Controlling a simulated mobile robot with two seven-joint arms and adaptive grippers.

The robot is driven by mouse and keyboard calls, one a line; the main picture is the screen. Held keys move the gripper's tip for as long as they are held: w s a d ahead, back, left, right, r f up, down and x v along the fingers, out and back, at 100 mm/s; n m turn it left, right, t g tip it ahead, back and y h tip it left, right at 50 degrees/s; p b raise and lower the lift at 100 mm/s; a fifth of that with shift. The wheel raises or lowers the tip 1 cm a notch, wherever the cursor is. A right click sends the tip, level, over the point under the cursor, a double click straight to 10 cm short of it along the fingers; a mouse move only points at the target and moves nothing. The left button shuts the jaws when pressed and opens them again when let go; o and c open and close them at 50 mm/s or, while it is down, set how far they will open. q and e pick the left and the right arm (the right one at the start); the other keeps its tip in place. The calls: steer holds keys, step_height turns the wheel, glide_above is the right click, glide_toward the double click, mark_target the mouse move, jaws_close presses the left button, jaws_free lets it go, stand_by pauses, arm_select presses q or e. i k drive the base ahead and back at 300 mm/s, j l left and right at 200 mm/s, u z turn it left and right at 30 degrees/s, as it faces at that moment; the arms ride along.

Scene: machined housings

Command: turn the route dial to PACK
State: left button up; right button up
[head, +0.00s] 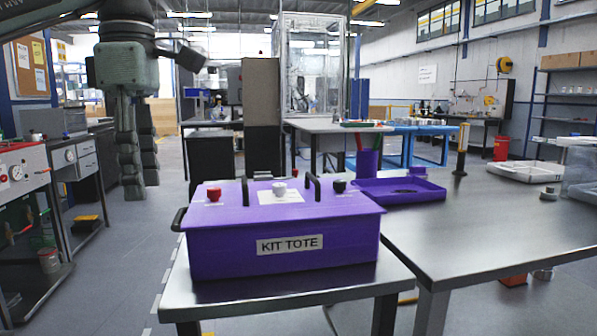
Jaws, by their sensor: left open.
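A purple box labelled KIT TOTE (233,256) stands on a small metal table. On its lid, a white knob (279,188) sits at the back edge of a white label plate (281,197); this looks like the dial, but its markings are too small to read and its setting cannot be told. A red knob (214,194) is on the lid's left and a black knob (340,186) on its right. My left gripper (140,188) hangs fingers down, open and empty, left of the tote and apart from it. My right gripper is out of view.
Two dark handles (314,187) rise from the lid beside the white knob, and a side handle (178,219) sticks out left. A purple tray (425,190) and a purple cup (368,161) stand on the larger table behind right. The larger table's front is clear.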

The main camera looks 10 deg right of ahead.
mark_target(279, 189)
steer(key=i+l, duration=0.45)
steer(key=l, duration=0.25)
steer(key=i+l, duration=0.25)
steer(key=l, duration=0.1)
